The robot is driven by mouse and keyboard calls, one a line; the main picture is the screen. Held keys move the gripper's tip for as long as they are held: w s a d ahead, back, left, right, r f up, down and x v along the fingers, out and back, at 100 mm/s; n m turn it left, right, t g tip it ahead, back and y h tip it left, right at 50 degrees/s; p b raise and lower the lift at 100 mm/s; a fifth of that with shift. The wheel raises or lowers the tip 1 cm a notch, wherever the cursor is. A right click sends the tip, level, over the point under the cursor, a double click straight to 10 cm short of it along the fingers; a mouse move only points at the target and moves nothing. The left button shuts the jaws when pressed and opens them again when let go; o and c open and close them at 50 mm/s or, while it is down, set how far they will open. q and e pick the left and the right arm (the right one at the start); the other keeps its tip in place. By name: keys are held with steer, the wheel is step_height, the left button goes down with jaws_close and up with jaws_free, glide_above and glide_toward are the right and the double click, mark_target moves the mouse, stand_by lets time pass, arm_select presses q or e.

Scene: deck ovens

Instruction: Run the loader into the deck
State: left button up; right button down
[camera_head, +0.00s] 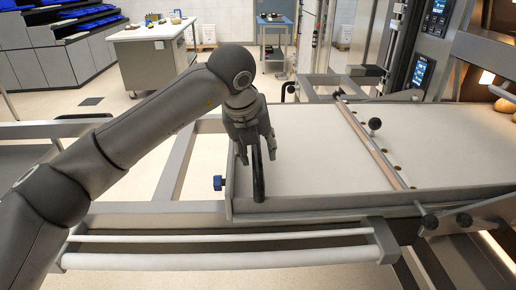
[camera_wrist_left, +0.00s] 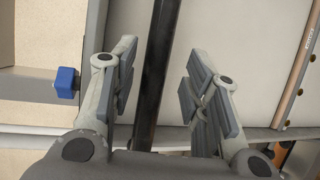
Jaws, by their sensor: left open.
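The loader (camera_head: 310,163) is a flat pale belt in a grey metal frame. Its right part reaches between the deck oven's (camera_head: 450,60) front parts. A black bar handle (camera_head: 259,175) stands at the loader's left end. My left gripper (camera_head: 256,148) is over this handle, pointing down. In the left wrist view my left gripper (camera_wrist_left: 165,95) is open, and the black handle (camera_wrist_left: 155,70) runs between its two fingers with gaps on both sides. A wooden-edged crossbar (camera_head: 370,140) with a black knob (camera_head: 375,124) lies across the belt. My right gripper is not in view.
A blue knob (camera_head: 219,183) sits on the frame left of the handle. A white roller (camera_head: 220,259) runs along the near side. A steel worktable (camera_head: 150,45) and a blue cart (camera_head: 274,35) stand at the back, with open floor before them.

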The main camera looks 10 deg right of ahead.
arm_select(q)
steer(key=v, duration=1.1)
steer(key=shift+s+r, duration=0.15)
steer(key=shift+r, duration=0.1)
